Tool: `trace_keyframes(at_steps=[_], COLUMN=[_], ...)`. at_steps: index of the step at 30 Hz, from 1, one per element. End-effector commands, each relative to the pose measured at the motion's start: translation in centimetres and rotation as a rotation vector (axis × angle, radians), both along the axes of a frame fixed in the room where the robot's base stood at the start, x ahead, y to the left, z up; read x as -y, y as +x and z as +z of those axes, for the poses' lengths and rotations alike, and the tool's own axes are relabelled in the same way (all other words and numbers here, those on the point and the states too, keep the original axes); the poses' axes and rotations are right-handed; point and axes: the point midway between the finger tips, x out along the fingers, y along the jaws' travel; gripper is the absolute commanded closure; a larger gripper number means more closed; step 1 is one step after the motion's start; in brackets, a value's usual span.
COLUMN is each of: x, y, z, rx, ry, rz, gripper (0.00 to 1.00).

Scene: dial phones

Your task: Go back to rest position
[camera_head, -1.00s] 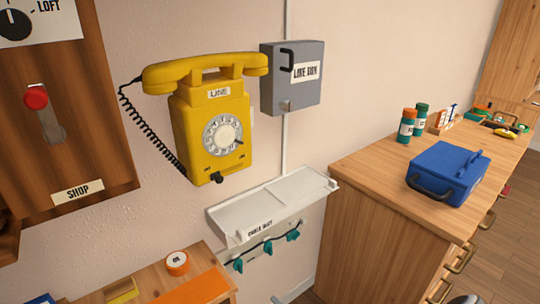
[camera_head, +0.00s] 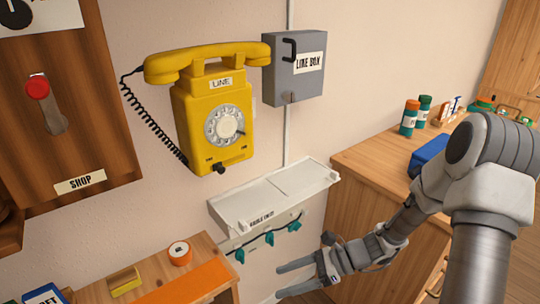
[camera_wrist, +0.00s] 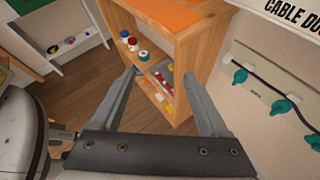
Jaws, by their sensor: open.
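My gripper (camera_head: 296,281) shows low in the head view, below the white cable duct tray (camera_head: 243,215) and in front of the wall. Its two fingers are apart with nothing between them. In the wrist view my open gripper (camera_wrist: 163,90) points toward a wooden shelf unit (camera_wrist: 190,45) holding small coloured items. The yellow dial phone (camera_head: 212,118) hangs on the wall with its handset across the top, clear of my gripper.
A grey line box (camera_head: 294,75) is right of the phone. Teal hooks (camera_head: 269,238) with a dark cable sit under the duct. A wooden counter (camera_head: 352,150) with a blue case (camera_head: 428,158) stands at right, partly behind my arm. A shop panel (camera_head: 85,120) is at left.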

Motion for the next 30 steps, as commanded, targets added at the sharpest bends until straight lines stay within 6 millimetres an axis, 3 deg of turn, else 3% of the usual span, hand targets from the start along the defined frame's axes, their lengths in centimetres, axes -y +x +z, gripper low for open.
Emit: trace_keyframes(at_steps=[30], x=[6.4], y=[-9.7], z=[18.5], rx=[1.006], ry=[-0.835], rz=[1.034], gripper=[0.22])
